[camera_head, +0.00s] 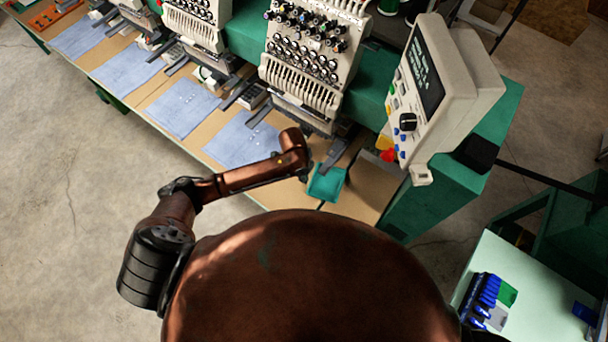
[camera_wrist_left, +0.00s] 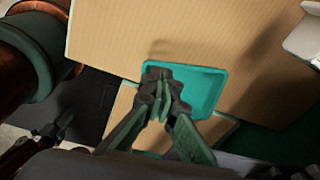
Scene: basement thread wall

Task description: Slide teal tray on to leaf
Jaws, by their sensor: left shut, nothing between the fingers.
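The teal tray (camera_head: 327,184) is a shallow square tray lying on the tan work surface below the rightmost embroidery head. In the left wrist view, the tray (camera_wrist_left: 209,88) spans the edge between a large tan board (camera_wrist_left: 190,30) and a smaller tan panel (camera_wrist_left: 124,104). I cannot tell for certain which board is the leaf. My left gripper (camera_wrist_left: 164,78) is shut and empty, its fingertips over the tray's near-left part; contact is unclear. In the head view, the left gripper (camera_head: 304,174) is mostly hidden by its own wrist, just left of the tray. My right gripper is out of view.
A beige control panel (camera_head: 428,88) overhangs the right end. Embroidery heads (camera_head: 308,55) stand close behind the tray. Blue cloth (camera_head: 240,139) lies to the left. Red and yellow items (camera_head: 387,154) sit right of the tray.

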